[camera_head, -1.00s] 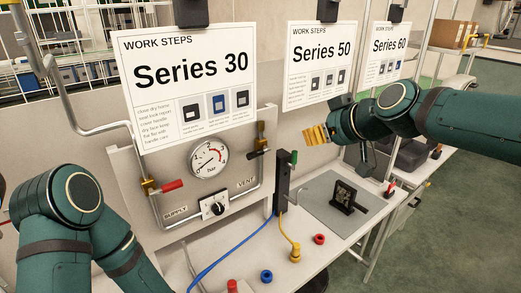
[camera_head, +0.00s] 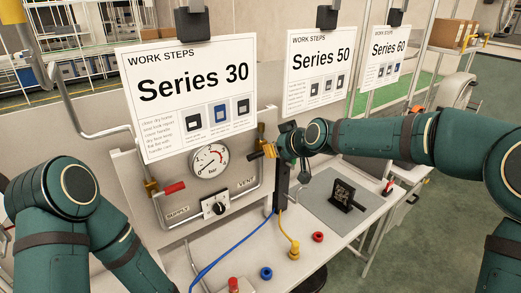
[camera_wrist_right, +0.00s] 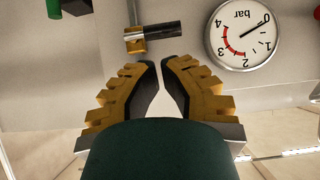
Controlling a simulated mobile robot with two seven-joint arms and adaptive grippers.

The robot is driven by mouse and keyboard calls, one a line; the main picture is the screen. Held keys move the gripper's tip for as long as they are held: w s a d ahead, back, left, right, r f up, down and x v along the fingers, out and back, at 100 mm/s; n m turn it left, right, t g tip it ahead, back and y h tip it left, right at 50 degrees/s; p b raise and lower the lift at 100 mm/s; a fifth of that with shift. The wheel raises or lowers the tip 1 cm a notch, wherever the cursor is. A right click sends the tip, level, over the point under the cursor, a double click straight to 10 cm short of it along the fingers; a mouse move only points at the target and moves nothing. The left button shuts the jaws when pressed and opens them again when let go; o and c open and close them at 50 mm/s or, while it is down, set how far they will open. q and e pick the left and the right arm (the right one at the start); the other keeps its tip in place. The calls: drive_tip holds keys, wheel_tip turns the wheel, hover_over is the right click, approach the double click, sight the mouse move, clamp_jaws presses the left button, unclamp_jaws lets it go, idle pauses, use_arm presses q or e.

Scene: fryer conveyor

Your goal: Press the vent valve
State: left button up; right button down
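The vent valve shows in the right wrist view as a brass body (camera_wrist_right: 136,40) with a black handle (camera_wrist_right: 164,31) lying sideways, just beyond my right fingertips. In the head view its brass stem (camera_head: 261,130) shows above the VENT label, and my fingers partly hide the handle. My right gripper (camera_wrist_right: 160,63), yellow with dark pads, also shows in the head view (camera_head: 269,150). Its fingertips are drawn nearly together and hold nothing. I cannot tell whether they touch the handle. My left gripper is out of view below the head picture.
The pressure gauge (camera_head: 209,160) has its needle near 0. A red-handled supply valve (camera_head: 173,187) and a black knob (camera_head: 218,207) share the panel. The Series 30 sheet (camera_head: 190,90) hangs above. A dark post (camera_head: 281,185) stands right of the panel.

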sight(255, 156)
drive_tip(key=p+x, duration=0.1)
drive_tip(key=x, duration=0.6)
drive_tip(key=shift+w+f, duration=0.2)
drive_tip(key=shift+w, duration=0.05)
drive_tip(key=shift+a, duration=0.2)
